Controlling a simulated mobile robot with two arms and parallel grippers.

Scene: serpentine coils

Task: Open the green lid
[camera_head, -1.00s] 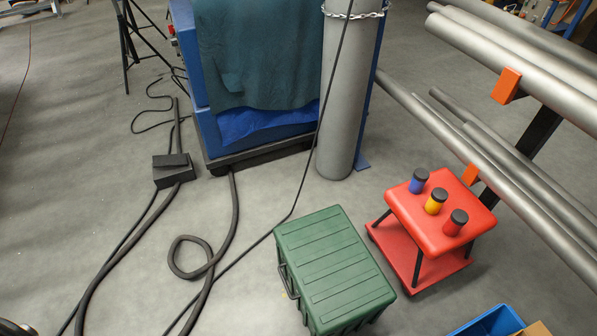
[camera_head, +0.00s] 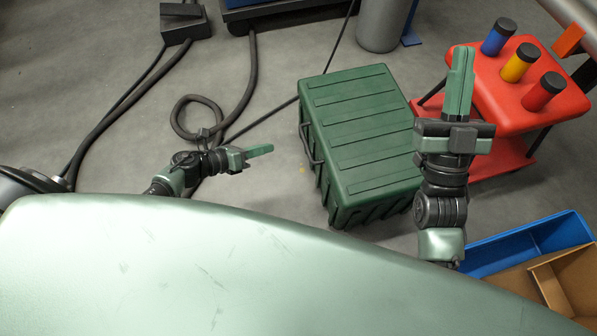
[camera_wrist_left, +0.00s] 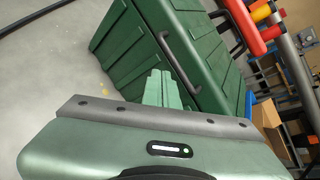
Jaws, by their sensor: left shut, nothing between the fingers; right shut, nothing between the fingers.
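The green box with its ribbed green lid (camera_head: 360,100) stands on the floor in the middle of the head view, and the lid lies closed on it. A dark handle (camera_head: 309,146) is on the box's left side. My left gripper (camera_head: 262,150) is shut and empty, to the left of the box and apart from it, pointing toward the handle side. In the left wrist view its shut fingers (camera_wrist_left: 160,88) show in front of the box (camera_wrist_left: 150,50). My right gripper (camera_head: 459,75) is shut and empty, to the right of the box, pointing away from me.
A red cart (camera_head: 500,90) with blue, yellow and red cylinders stands at the right, near my right gripper. A blue bin (camera_head: 525,243) and a cardboard box (camera_head: 575,280) are at the lower right. Dark hoses (camera_head: 115,105) lie on the floor at the left.

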